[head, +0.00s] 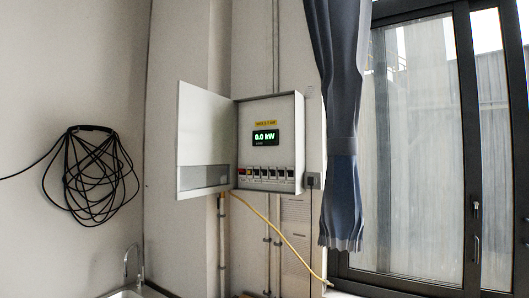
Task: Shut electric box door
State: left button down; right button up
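A grey-white electric box (270,145) is fixed on the wall in the middle of the head view. Its door (206,135) stands wide open, swung out to the left on its left-hand hinge side. Inside, a yellow label, a lit green display (264,137) reading 0.0 kW and a row of switches (268,173) are exposed. Neither of my grippers shows in the head view.
A coiled black cable (92,175) hangs on the left wall. A sink with a tap (134,265) is at bottom left. A yellow cable (275,238) runs from below the box down right. A tied blue curtain (342,125) and a window (420,150) are right of the box.

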aim_at(204, 130)
jog(key=i+j, duration=0.15)
jog(key=j, duration=0.15)
jog(key=i+j+z, duration=0.1)
jog(key=j, duration=0.2)
jog(key=i+j, duration=0.2)
jog(key=j, duration=0.15)
jog(key=i+j+z, duration=0.1)
jog(key=j, duration=0.2)
jog(key=i+j, duration=0.2)
jog(key=j+z, duration=0.05)
jog(key=j, duration=0.05)
